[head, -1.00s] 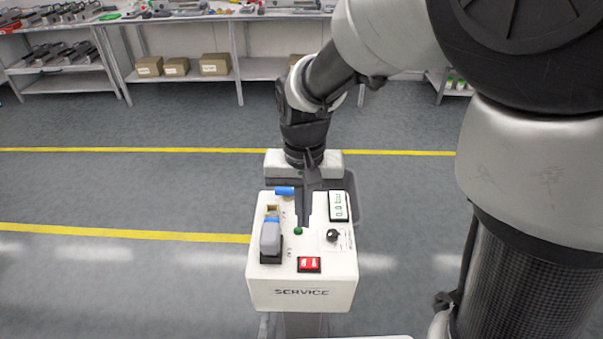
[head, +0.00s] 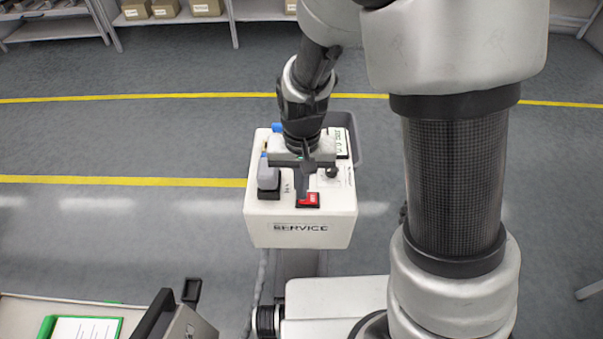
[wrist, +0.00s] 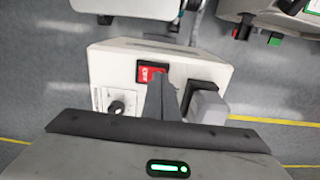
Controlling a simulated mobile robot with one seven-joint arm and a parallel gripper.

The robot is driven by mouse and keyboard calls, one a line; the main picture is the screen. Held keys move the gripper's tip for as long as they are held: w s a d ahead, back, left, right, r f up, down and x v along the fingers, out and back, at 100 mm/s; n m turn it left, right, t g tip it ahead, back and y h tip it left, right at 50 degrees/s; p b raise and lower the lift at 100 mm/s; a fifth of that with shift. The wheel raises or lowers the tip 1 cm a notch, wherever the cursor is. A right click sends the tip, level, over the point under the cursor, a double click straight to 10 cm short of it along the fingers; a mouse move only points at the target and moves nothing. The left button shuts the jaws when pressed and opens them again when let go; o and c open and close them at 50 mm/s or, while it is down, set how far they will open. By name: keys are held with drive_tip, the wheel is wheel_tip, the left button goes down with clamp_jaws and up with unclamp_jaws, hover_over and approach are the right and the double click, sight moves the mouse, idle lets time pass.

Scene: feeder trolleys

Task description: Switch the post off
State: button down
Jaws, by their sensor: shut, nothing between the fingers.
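The post is a white box (head: 300,236) marked SERVICE, on a stand. On its top near the front edge is a red rocker switch (head: 310,200), which also shows in the wrist view (wrist: 150,72). My gripper (head: 303,200) is shut and empty, pointing down over the box top. Its tips are at the switch's left part and cover some of it; in the wrist view the fingers (wrist: 161,82) overlap the switch's right part. I cannot tell whether they touch it or which way the rocker is tipped.
Left of the switch is a grey plug-like part (head: 268,177). A black knob (wrist: 116,107) and a small display (head: 342,142) are on the right side in the head view. A trolley (head: 35,305) stands at the lower left.

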drive_tip(key=shift+f, duration=0.25)
drive_tip(key=shift+f, duration=0.2)
drive_tip(key=shift+s+d, duration=0.1)
drive_tip(key=shift+d+r, duration=0.3)
drive_tip(key=shift+d, duration=0.35)
wheel_tip(320, 180, up, 14)
drive_tip(key=a+p, duration=0.2)
drive_tip(key=p, duration=0.3)
drive_tip(key=shift+a, duration=0.3)
idle(0.3)
